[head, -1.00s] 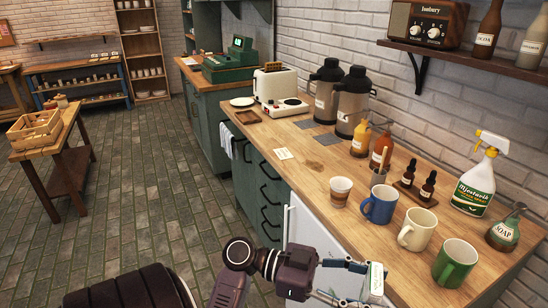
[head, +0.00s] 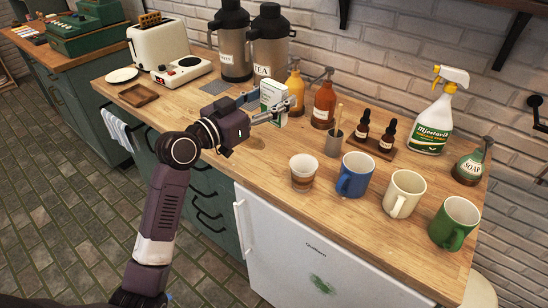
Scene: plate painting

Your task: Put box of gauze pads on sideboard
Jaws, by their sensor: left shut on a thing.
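The box of gauze pads (head: 272,101) is a small white box with green markings. My left gripper (head: 276,107) is shut on it in the head view. The box is upright and appears above the wooden top of the sideboard (head: 280,187), in front of the flasks and left of the orange bottle. I cannot tell whether its bottom touches the wood, since the fingers cover part of it. My right gripper is not in view.
A paper cup (head: 303,172), a blue mug (head: 355,175), a cream mug (head: 404,193) and a green mug (head: 455,223) line the front edge. Flasks (head: 268,45), an orange bottle (head: 294,85) and a spray bottle (head: 435,115) stand behind. Bare wood lies left of the cup.

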